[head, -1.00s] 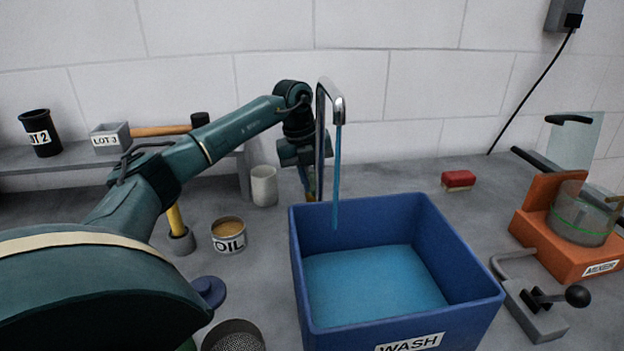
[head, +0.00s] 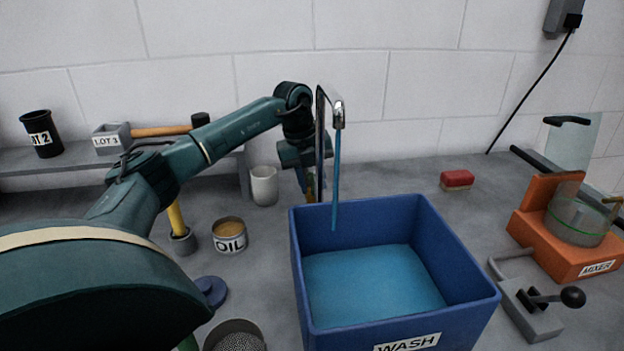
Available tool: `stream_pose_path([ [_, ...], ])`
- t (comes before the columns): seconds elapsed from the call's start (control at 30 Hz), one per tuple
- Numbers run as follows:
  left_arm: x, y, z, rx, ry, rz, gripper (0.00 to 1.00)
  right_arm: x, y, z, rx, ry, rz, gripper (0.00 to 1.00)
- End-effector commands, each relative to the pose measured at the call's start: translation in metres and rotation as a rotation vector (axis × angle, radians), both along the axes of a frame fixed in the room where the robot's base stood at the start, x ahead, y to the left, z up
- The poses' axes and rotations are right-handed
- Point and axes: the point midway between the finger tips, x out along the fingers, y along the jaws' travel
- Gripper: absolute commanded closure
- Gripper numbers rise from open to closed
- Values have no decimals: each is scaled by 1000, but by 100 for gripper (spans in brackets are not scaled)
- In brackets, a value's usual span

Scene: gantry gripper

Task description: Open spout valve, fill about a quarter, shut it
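The chrome spout (head: 322,130) stands behind the blue WASH bin (head: 455,235), its outlet over the bin. A thin blue stream (head: 336,180) runs from the outlet down into the bin. Blue liquid (head: 375,285) covers the bin's floor; its depth is hard to judge. My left gripper (head: 311,190) points down beside the spout's base, behind the bin's back left corner. Its fingers are small and partly hidden by the spout, so their opening does not show. The valve handle is not clearly visible there. My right gripper is out of view.
An OIL tin (head: 229,236) and a pale cup (head: 264,186) stand left of the bin. A red sponge or brush (head: 457,180), an orange MIXER (head: 545,235) and a grey clamp (head: 530,310) are on the right. A shelf (head: 75,160) holds LOT containers.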

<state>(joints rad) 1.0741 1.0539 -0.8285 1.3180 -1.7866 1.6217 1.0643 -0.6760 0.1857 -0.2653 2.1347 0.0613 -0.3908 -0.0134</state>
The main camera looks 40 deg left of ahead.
Motion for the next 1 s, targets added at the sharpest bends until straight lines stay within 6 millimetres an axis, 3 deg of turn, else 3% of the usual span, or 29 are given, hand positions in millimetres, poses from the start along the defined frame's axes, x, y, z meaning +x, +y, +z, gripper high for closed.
stream_pose_path([
  [0.33,0,0,1,0,0,0,63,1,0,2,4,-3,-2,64],
  [0.47,-2,2,13,0,-2,0,63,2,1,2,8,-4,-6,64],
  [0.8,-13,10,85,0,-5,1,63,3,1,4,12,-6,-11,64],
  [1.0,-18,14,118,0,-4,-1,63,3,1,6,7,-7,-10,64],
])
